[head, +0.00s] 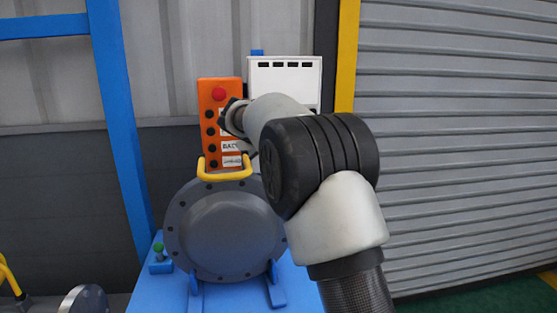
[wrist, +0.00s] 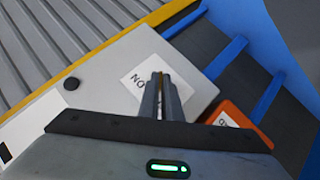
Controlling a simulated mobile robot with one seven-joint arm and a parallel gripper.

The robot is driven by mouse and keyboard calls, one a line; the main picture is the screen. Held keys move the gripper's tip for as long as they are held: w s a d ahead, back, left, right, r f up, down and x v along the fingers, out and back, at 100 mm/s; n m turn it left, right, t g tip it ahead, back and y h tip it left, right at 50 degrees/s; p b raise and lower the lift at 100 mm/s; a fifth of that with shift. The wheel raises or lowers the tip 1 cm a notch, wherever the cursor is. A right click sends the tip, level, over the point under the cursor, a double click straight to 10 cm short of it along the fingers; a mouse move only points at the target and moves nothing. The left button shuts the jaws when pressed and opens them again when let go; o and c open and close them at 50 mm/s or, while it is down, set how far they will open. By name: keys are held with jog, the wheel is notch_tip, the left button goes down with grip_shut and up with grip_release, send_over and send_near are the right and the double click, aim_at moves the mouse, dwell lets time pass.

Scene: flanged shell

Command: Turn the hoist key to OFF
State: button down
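The orange hoist control box (head: 212,150) hangs upright left of centre in the head view, with a red button (head: 218,94) at its top, black buttons down its left side and white labels. In the wrist view only a corner of the orange box (wrist: 238,120) shows at lower right. My gripper (wrist: 163,78) has its two fingers close together, with nothing visible held between them. They point at a pale grey panel with a partly covered label starting "NO". In the head view my arm covers part of the control box's right side. I cannot make out the hoist key.
A white box (head: 285,77) with dark slots is behind my arm. Below the control box is a grey flanged shell (head: 225,235) with a yellow handle (head: 224,170), on a blue stand. A blue post (head: 118,110) rises at left. A ribbed shutter (head: 460,130) fills the right.

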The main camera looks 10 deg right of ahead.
jog(key=shift+n+h, duration=0.3)
jog(key=c, duration=2)
grip_release()
jog(key=v, duration=1.7)
jog(key=shift+s+a+f, duration=0.1)
jog(key=shift+s+a, duration=0.1)
jog(key=shift+s, duration=0.05)
